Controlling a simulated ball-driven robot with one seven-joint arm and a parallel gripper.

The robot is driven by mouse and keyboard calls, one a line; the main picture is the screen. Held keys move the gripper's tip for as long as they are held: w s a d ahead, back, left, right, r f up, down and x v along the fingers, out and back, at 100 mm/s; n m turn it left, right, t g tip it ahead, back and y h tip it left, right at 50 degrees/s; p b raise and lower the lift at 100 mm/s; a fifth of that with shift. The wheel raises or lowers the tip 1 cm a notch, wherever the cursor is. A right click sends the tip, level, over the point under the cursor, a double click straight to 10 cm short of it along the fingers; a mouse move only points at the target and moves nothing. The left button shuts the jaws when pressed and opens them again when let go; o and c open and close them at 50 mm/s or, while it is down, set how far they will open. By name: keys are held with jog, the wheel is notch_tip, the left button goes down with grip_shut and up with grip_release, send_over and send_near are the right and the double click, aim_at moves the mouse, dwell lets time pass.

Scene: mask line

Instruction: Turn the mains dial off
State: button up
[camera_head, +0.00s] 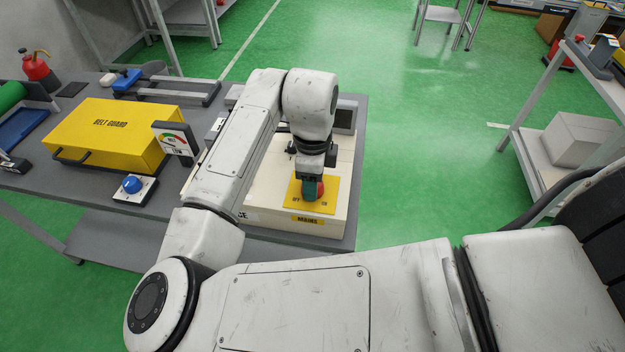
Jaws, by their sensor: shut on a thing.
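The mains dial (317,189) is a red knob on a yellow plate (295,203) marked OFF on the left and ON on the right. The plate sits on a cream box (338,212) on the grey table, with a yellow MAINS label (307,220) on its front. My gripper (312,187) points down over the dial and is shut on it. The fingers and arm hide much of the knob, so I cannot tell which way its pointer faces.
A yellow belt guard box (108,135), a gauge (175,139) and a blue knob on a small plate (132,185) stand left of the cream box. A shelf (540,165) stands at the right. The green floor between is clear.

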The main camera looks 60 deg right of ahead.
dwell(0.4)
jog(key=o, duration=1)
jog(key=shift+o, duration=0.2)
notch_tip(320, 180, up, 11)
jog(key=shift+f, duration=0.15)
dwell(0.4)
